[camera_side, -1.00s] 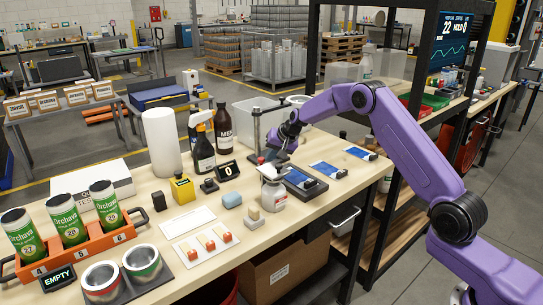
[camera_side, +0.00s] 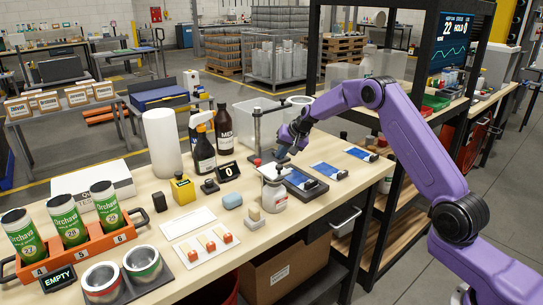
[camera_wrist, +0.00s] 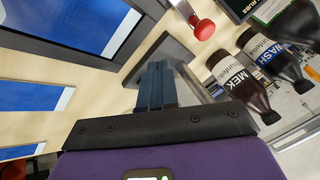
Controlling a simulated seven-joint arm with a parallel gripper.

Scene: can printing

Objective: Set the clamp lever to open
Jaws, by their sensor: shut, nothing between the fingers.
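A red knob (camera_wrist: 203,28) on a short metal lever shows at the top of the wrist view, beside a grey metal plate (camera_wrist: 165,52). It appears as a small red spot (camera_side: 257,161) at the foot of the dark upright post (camera_side: 257,132) in the side view. I cannot tell the lever's exact setting. My gripper (camera_wrist: 155,72) is shut and empty, with its fingertips by the grey plate and apart from the red knob. In the side view my gripper (camera_side: 281,153) hangs low over the table, just right of the post.
A blue-faced printing plate (camera_side: 302,181) and a white jar (camera_side: 273,194) sit close to my gripper. Another blue piece (camera_side: 329,170) lies to the right.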

